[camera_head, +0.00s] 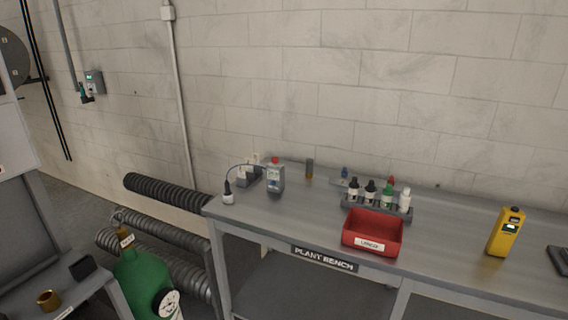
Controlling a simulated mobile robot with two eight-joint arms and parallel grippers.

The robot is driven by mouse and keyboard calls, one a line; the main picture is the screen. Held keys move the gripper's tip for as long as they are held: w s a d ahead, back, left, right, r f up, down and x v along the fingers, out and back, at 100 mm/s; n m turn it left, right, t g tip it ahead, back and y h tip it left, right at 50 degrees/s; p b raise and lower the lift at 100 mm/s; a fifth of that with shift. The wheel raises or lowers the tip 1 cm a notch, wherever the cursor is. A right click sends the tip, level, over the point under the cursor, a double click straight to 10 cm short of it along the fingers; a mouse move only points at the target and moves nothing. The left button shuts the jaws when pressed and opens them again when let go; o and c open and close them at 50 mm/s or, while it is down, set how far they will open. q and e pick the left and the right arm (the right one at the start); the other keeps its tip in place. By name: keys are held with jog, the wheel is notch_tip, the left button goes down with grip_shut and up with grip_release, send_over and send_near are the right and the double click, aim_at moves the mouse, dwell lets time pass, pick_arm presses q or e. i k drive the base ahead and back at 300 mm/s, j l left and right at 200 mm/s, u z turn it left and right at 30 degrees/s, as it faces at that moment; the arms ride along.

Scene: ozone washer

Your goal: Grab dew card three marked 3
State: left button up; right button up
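I cannot make out any card marked 3 in the head camera view. A grey bench (452,258) labelled PLANT BENCH runs along the wall at the right. A red open bin (372,239) with a white label stands near its front edge; the label is too small to read surely, and I cannot tell what the bin holds. Neither of my grippers is in view.
A rack (377,208) of several small bottles stands behind the bin. A yellow handheld meter (506,232) stands at the right, a grey meter (275,178) at the left. A green cylinder (146,284) and ribbed hoses (165,189) occupy the floor left of the bench.

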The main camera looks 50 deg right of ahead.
aim_at(257, 156)
jog(key=z, duration=1.55)
